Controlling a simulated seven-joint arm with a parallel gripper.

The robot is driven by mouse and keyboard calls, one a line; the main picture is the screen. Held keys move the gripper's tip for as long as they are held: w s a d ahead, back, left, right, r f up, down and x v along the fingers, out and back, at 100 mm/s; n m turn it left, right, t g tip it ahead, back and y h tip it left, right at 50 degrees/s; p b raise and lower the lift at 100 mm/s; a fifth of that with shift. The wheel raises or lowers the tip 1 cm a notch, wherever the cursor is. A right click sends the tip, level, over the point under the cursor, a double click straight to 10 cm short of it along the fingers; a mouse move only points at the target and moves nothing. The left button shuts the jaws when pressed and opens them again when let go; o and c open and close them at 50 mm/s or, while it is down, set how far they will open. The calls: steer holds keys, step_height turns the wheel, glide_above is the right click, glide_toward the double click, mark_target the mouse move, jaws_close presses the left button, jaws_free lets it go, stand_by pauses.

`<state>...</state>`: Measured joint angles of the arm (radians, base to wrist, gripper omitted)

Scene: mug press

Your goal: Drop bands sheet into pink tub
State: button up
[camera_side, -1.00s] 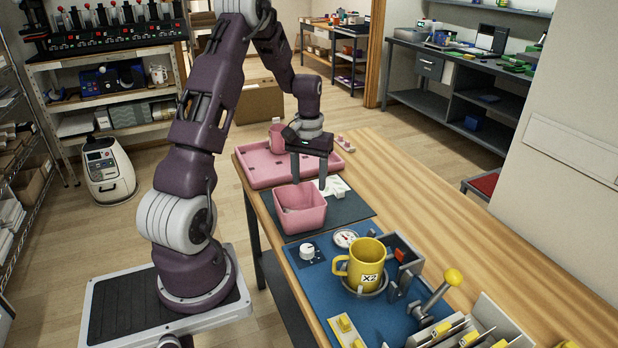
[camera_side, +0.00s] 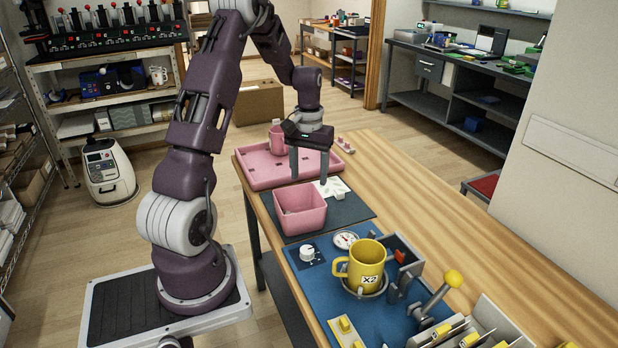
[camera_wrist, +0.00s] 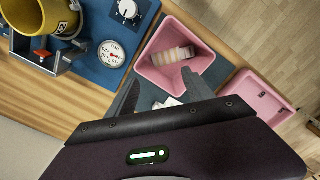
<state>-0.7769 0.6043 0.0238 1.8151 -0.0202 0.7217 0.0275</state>
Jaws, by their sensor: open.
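The pink tub (camera_side: 301,222) stands on the dark mat in the side view, and shows in the wrist view (camera_wrist: 149,71). A pale sheet with tan bands (camera_wrist: 172,56) lies inside the tub in the wrist view; only a little of the tub's inside shows from the side. My gripper (camera_side: 309,180) is open above the far rim of the tub, with its fingers apart and nothing between them. Its fingers also show in the wrist view (camera_wrist: 160,87), and one covers part of the tub's edge.
A white piece (camera_side: 333,188) lies on the dark mat (camera_side: 350,209) beside the tub. A pink tray (camera_side: 258,170) with a pink mug (camera_side: 277,141) is behind. A yellow mug (camera_side: 366,258) stands in a press on the blue mat (camera_side: 318,278). Bare wood lies right.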

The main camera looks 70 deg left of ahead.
step_height(320, 180, up, 4)
steer(key=shift+f, duration=0.1)
stand_by(0.4)
steer(key=s+d+r+m+t+y, duration=0.15)
steer(key=d+r+m, duration=0.25)
steer(key=d+r, duration=1)
steer(key=s+d+m+t+h, duration=0.1)
steer(key=s+d+m+t, duration=0.3)
steer(key=s+d, duration=1.1)
steer(key=shift+d+m, duration=0.3)
steer(key=shift+m, duration=0.2)
